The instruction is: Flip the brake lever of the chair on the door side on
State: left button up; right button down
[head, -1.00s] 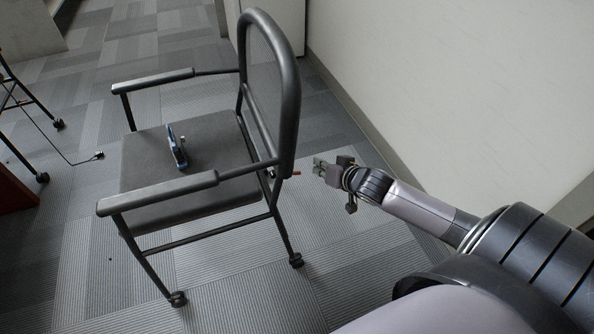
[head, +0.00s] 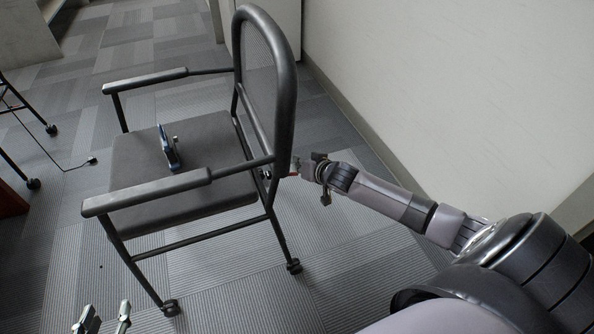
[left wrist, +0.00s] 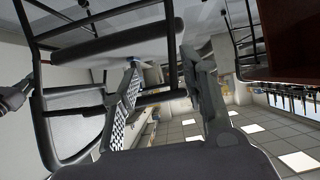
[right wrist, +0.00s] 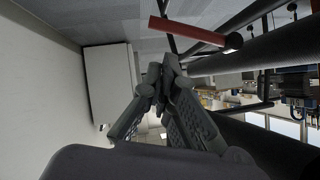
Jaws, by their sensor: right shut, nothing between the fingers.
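A dark grey chair (head: 182,156) with armrests and casters stands in the middle of the head view. Its red brake lever (right wrist: 188,31) sticks out from a dark tube at the top of the right wrist view. In the head view the lever is mostly hidden by my right gripper (head: 303,168), which is beside the chair's back. The right gripper's fingers (right wrist: 170,68) are shut and empty, pointing up just below the lever; I cannot tell if they touch it. My left gripper (head: 103,314) is open and empty at the bottom left, its fingers apart also in the left wrist view (left wrist: 160,75).
A blue and grey object (head: 168,149) lies on the chair seat. A pale wall (head: 430,80) runs along the right, close to my right arm. Another chair's legs (head: 22,150) and a cable end (head: 92,161) are at the left. Carpet in front of the chair is clear.

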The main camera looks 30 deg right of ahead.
aim_at(297, 173)
pick_arm(q)
jog(key=shift+w+d+r+t+h+b, duration=0.2)
jog(key=shift+w+r+t, duration=0.25)
jog(key=shift+r, duration=0.25)
jog(key=shift+w+d+r+t+h+b, duration=0.1)
jog(key=shift+w+d+r+t+h, duration=0.1)
jog(key=shift+w+r+t, duration=0.3)
jog(key=shift+w+d+r+t+h+b, duration=0.1)
jog(key=shift+w+d+r+t, duration=0.25)
jog(key=shift+r, duration=0.55)
pick_arm(e)
jog(key=shift+w+a+f, duration=0.15)
jog(key=shift+f, duration=0.35)
jog(key=shift+w+a+f, duration=0.15)
jog(key=shift+f, duration=0.3)
pick_arm(q)
jog(key=shift+s+a, duration=0.1)
jog(key=shift+a, duration=0.05)
jog(key=s+f+g, duration=0.1)
jog(key=s+a+f+g+p, duration=0.1)
jog(key=f, duration=0.1)
jog(key=s+f+g+y, duration=0.1)
jog(key=f, duration=0.1)
jog(key=shift+a, duration=0.25)
pick_arm(e)
notch_tip(297, 173, down, 2)
jog(key=shift+f+m+y, duration=0.1)
jog(key=shift+m+y, duration=0.2)
pick_arm(q)
jog(key=shift+s, duration=0.1)
